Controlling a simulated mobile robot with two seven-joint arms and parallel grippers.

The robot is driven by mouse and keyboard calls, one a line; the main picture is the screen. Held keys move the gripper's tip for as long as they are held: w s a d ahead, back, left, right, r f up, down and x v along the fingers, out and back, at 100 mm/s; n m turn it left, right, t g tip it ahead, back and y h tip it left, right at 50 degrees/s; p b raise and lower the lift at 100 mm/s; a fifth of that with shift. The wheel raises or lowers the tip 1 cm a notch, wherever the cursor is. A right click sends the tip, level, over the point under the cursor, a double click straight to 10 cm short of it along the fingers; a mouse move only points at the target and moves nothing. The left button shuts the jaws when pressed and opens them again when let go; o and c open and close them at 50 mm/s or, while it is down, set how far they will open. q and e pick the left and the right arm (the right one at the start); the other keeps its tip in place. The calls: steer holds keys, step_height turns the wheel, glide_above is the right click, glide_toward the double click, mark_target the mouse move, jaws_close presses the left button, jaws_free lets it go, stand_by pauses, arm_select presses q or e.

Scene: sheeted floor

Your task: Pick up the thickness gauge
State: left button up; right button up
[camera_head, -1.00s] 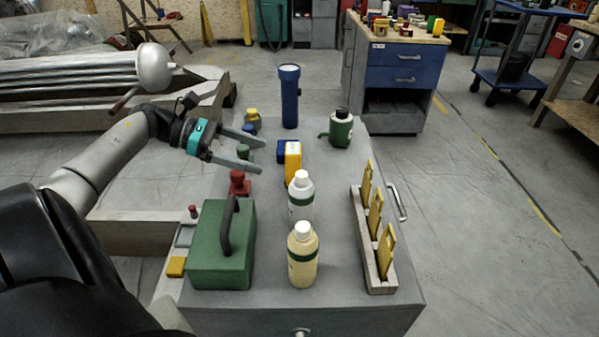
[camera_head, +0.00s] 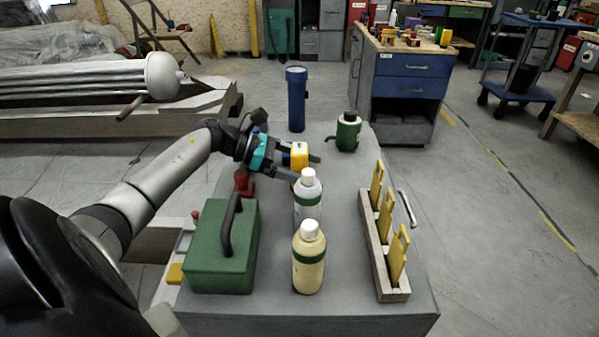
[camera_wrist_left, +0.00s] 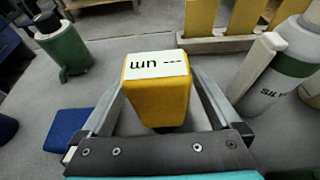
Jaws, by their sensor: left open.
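The thickness gauge is a yellow block-shaped device (camera_head: 299,153) with a white display face. It stands in the middle of the tabletop, behind the white bottle. In the left wrist view the gauge (camera_wrist_left: 157,95) shows its display reading a unit and dashes, upside down. My left gripper (camera_head: 304,168) is open, with one finger on each side of the gauge. In the left wrist view small gaps show between the gauge and the fingers. The gauge's lower part is partly hidden by the gripper and its base. My right gripper is not in view.
A white bottle (camera_head: 308,203) stands close in front of the gauge, with a cream bottle (camera_head: 309,265) nearer. A green case (camera_head: 213,265) is at left, a rack (camera_head: 379,262) with yellow tags at right. A blue torch (camera_head: 297,105) and green canister (camera_head: 347,135) stand behind. A blue block (camera_wrist_left: 70,122) lies beside.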

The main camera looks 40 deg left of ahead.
arm_select(q)
steer(key=shift+w+d+f, duration=0.15)
steer(key=shift+w+d, duration=0.15)
steer(key=shift+d, duration=0.1)
steer(key=shift+c, duration=0.4)
jaws_close()
